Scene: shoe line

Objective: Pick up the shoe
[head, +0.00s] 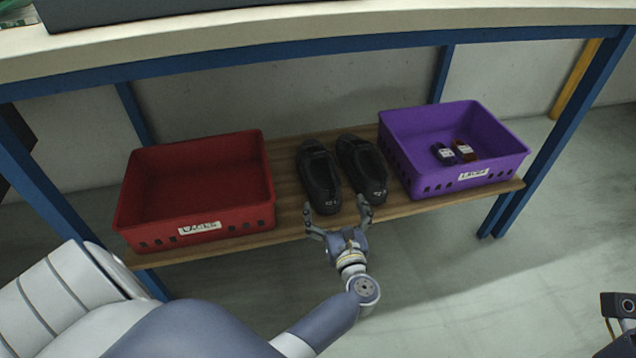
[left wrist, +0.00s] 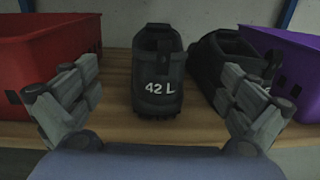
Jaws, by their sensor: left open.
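Two black shoes stand side by side on the wooden lower shelf, heels toward me. The left shoe (head: 319,180) shows "42 L" on its heel in the left wrist view (left wrist: 160,75). The right shoe (head: 362,170) is just to its right, partly cut off behind a finger in the left wrist view (left wrist: 222,62). My left gripper (head: 337,210) is open and empty at the shelf's front edge, just in front of the heels. In the left wrist view its fingers are spread to either side, with the left shoe between them but farther off.
A red crate (head: 196,229), empty, stands left of the shoes. A purple crate (head: 462,182) with small items inside stands right. The blue-framed table's top (head: 300,38) overhangs the wooden shelf (head: 284,225). The floor in front is clear.

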